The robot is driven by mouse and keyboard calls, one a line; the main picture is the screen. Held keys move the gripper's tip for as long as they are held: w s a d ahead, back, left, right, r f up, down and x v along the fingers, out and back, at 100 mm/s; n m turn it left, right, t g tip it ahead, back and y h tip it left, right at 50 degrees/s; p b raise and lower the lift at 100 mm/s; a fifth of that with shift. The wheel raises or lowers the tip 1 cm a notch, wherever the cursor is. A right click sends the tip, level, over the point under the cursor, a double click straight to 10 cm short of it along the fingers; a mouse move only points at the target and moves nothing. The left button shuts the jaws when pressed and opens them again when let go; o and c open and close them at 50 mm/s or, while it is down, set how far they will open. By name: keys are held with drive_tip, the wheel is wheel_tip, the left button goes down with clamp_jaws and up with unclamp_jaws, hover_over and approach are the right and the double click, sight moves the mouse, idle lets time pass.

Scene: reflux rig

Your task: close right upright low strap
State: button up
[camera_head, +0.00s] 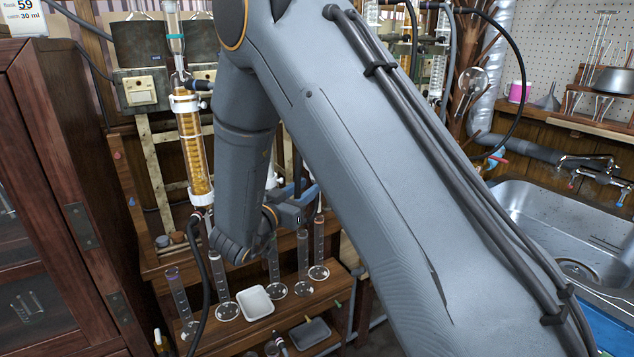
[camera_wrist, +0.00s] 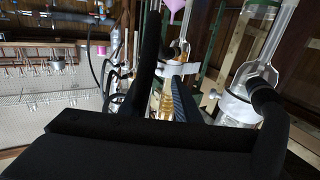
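In the wrist view, an amber-filled glass column (camera_wrist: 166,97) stands beyond my gripper (camera_wrist: 158,98), with a white strap or collar (camera_wrist: 178,69) around its glass. I cannot tell whether this strap is open or shut, or which upright it is on. My gripper's fingers look apart, with the column seen between them; contact is not clear. A nearer glass piece with a white collar (camera_wrist: 238,90) is at right. In the head view, my arm covers the middle, and my fingertips are hidden. An upright amber condenser (camera_head: 194,150) with white upper and lower straps (camera_head: 201,191) stands left of my arm.
A dark wooden cabinet (camera_head: 55,190) stands close on the left. Several glass cylinders (camera_head: 303,255) and a white tray (camera_head: 255,302) are on the wooden shelf below. Black hoses hang around the columns. A steel sink (camera_head: 545,220) is on the right.

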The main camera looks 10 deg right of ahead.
drive_tip(key=shift+x, duration=2)
